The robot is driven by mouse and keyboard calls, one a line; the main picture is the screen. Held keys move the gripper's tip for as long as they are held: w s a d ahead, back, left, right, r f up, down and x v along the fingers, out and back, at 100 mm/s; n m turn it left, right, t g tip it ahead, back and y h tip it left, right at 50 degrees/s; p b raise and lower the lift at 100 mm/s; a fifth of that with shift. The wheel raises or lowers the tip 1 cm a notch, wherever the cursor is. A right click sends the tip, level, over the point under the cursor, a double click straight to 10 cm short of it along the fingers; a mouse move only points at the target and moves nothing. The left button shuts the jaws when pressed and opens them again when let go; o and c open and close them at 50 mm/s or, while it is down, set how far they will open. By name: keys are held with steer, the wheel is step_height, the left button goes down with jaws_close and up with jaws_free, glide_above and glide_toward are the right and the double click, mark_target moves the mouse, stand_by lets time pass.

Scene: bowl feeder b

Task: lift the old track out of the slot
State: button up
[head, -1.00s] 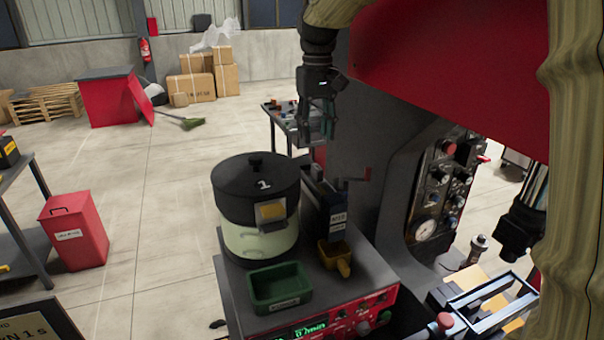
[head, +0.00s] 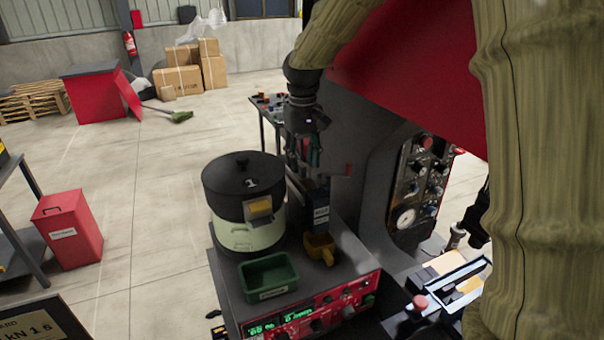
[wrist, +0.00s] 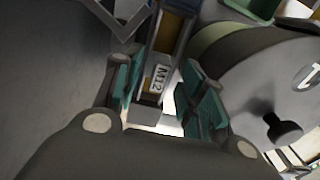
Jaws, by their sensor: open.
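The old track is a narrow dark part (head: 321,212) with a white label, standing beside the feeder bowl in the head view. In the wrist view its label reads M12 (wrist: 157,78), and the track lies between my fingers. My gripper (head: 309,155) points down over the track's rear end. In the wrist view my gripper (wrist: 161,88) is open, with a teal-padded finger on each side of the track and gaps showing. I cannot tell if either pad touches it. The slot under the track is hidden.
The black-lidded bowl (head: 243,181) marked 1 stands close on the left.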

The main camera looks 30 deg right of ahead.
mark_target(300, 162)
steer(key=f, duration=0.1)
steer(key=w+f, duration=0.1)
steer(key=shift+w+f+p, duration=0.2)
steer(key=shift+f+p, duration=0.15)
steer(key=shift+f, duration=0.05)
steer(key=shift+s+r, duration=0.2)
steer(key=shift+s, duration=0.3)
steer(key=shift+c, duration=0.2)
steer(key=shift+w+f, duration=0.15)
steer(key=shift+w, duration=0.15)
jaws_close()
steer(key=shift+s, duration=0.1)
